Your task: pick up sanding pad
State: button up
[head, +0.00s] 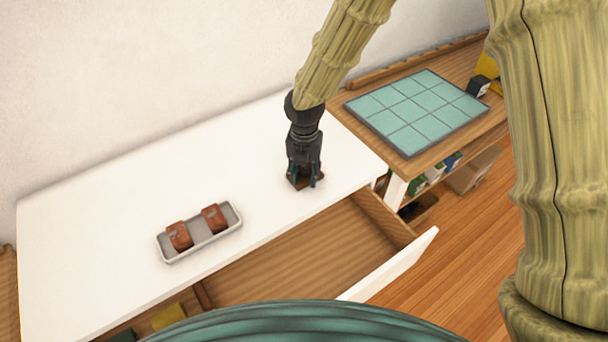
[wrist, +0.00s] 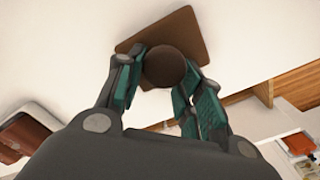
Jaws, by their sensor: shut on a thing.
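The sanding pad is a flat brown plate with a round dark brown knob (wrist: 166,67) on top; its plate (wrist: 190,35) shows best in the wrist view. In the head view only a small brown part of the sanding pad (head: 299,187) shows under my gripper (head: 304,181). Part of the plate is hidden by the knob and the fingers.
A pale tray (head: 204,239) with two reddish-brown blocks (head: 180,236) stands to the left on the white tabletop (head: 110,215). An open drawer (head: 310,250) lies below its front edge. A teal tiled mat (head: 415,110) lies on the wooden surface at right.

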jog(key=shift+s+f+b, duration=0.2)
jog(key=shift+b, duration=0.1)
jog(key=shift+c, duration=0.9)
notch_tip(320, 180, up, 2)
jog(key=shift+w+r+b, duration=0.1)
jog(key=shift+r+b, duration=0.05)
jog(key=shift+b, duration=0.3)
grip_shut()
jog(key=s+a+r+b, duration=0.2)
jog(key=s+b, duration=0.1)
jog(key=s, duration=1.2)
jog(key=shift+s+b, duration=0.35)
jog(key=shift+o, duration=2.4)
grip_release()
jog(key=c, duration=0.3)
jog(key=shift+w+r, duration=0.1)
jog(key=shift+c, duration=0.2)
